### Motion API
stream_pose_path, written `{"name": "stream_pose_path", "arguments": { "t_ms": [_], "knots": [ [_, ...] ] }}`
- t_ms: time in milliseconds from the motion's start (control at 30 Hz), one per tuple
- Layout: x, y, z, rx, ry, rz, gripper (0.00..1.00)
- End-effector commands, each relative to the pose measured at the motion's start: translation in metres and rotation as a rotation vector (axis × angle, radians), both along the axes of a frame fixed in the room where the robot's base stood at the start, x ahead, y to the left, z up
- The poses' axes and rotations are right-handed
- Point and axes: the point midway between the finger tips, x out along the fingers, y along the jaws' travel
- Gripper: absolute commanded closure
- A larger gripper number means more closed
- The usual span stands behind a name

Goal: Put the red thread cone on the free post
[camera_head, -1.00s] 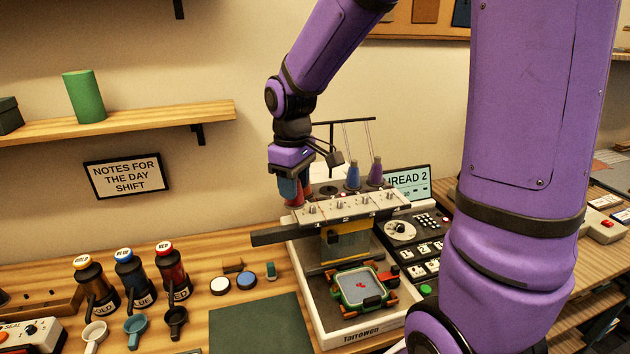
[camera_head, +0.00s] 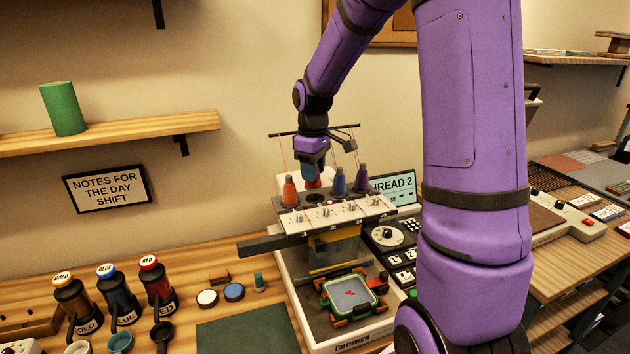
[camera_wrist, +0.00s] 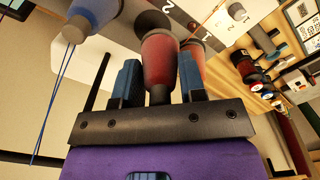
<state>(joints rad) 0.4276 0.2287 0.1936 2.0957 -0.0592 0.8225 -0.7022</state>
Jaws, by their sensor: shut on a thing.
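The red thread cone (camera_head: 313,181) is between the fingers of my gripper (camera_head: 313,166), which is shut on it. In the wrist view the cone (camera_wrist: 160,62) stands between the two blue fingers (camera_wrist: 160,78). It is over the row of posts on the embroidery machine (camera_head: 335,212), between an orange cone (camera_head: 289,191) on the left and a blue cone (camera_head: 338,182) on the right. A purple cone (camera_head: 361,179) stands farther right. The free post is hidden by the gripper and cone, and I cannot tell whether the cone touches it.
A thread bar (camera_head: 300,131) with threads hanging from it is close to my wrist. A display (camera_head: 396,187) stands right of the cones. A green-framed hoop (camera_head: 350,294) is low in front. Bottles (camera_head: 158,282) stand on the table at left.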

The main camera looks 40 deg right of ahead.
Motion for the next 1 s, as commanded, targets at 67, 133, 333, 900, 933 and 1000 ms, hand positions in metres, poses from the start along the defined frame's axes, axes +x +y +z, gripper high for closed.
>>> {"name": "stream_pose_path", "arguments": {
  "t_ms": [67,133,333,900,933,1000],
  "knots": [
    [0.003,-0.008,-0.001,0.000,0.000,-0.003,0.85],
    [0.004,-0.010,-0.009,0.001,0.003,-0.002,0.85],
    [0.004,-0.009,-0.035,0.001,0.000,-0.002,0.85],
    [0.004,-0.009,-0.040,0.000,0.000,-0.002,0.37],
    [0.004,-0.009,-0.040,0.000,0.000,-0.002,0.37],
    [0.004,-0.009,-0.040,0.000,0.000,-0.002,0.37]
  ]
}}
